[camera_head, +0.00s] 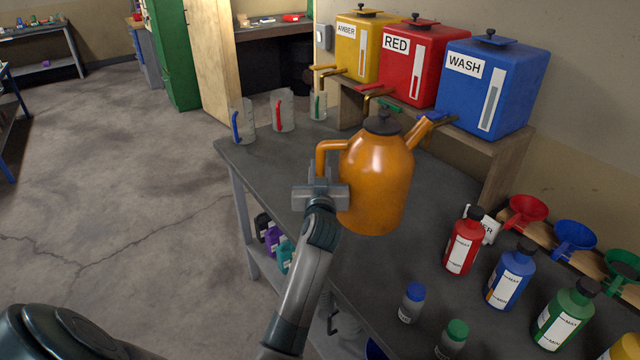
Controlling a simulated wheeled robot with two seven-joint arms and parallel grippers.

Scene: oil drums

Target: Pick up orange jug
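The orange jug (379,180) is upright, with a dark cap on top, a spout pointing right and a loop handle on its left. My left gripper (320,174) is at the handle. Its fingers lie close together on the handle's lower part and look shut on it, though the palm partly hides the grip. The jug's base shows against the dark tabletop (450,200); I cannot tell whether it touches the table or hangs just above it. My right gripper is not in view.
Yellow, red and blue drums (495,85) with taps stand on a shelf behind the jug, near its spout. Clear measuring jugs (283,110) stand at the table's far left. Several bottles (463,242) and funnels (574,238) stand at the right.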

